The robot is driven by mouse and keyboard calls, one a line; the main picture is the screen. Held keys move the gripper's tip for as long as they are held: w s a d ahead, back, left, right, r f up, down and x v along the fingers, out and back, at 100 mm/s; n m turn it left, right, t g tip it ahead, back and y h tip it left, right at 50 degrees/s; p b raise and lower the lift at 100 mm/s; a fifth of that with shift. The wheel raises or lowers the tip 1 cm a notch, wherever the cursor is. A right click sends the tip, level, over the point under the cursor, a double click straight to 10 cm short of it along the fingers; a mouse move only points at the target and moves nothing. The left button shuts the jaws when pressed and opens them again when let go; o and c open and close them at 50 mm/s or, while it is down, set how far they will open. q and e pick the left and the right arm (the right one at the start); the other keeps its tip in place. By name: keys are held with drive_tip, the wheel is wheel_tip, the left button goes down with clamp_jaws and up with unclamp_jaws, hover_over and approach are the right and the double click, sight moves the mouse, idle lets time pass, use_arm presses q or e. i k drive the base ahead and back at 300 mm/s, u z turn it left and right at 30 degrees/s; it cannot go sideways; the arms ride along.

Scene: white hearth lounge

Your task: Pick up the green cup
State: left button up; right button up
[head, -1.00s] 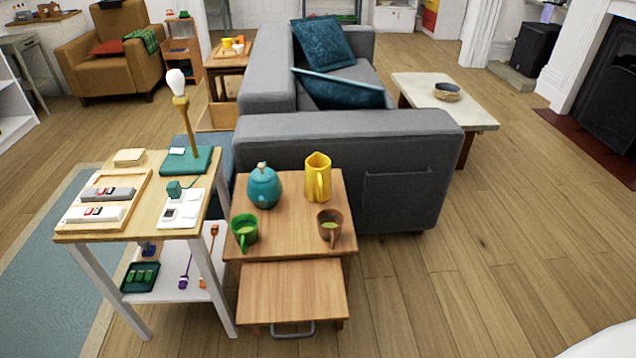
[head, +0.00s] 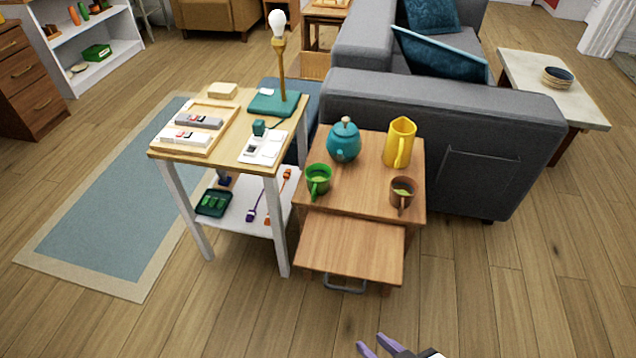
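The green cup (head: 318,179) stands upright on the left front part of the small wooden side table (head: 355,197). Its handle points toward me. My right gripper (head: 374,343) shows at the bottom edge, with two purple fingers spread apart and nothing between them. It is well short of the table and the cup. My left gripper is out of view.
On the same table are a teal teapot (head: 344,142), a yellow pitcher (head: 399,143) and a brown cup (head: 402,191). A lower pull-out top (head: 352,246) juts toward me. A taller stand (head: 226,150) with a lamp is close on the left. A grey sofa (head: 480,150) stands behind.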

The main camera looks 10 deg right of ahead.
sight(318, 175)
drive_tip(key=u, duration=0.55)
drive_tip(key=k, duration=0.65)
drive_tip(key=u, duration=0.7)
drive_tip(key=i, duration=1.3)
drive_tip(key=z, duration=1.15)
drive_tip(key=i, duration=0.9)
drive_tip(key=z, duration=0.85)
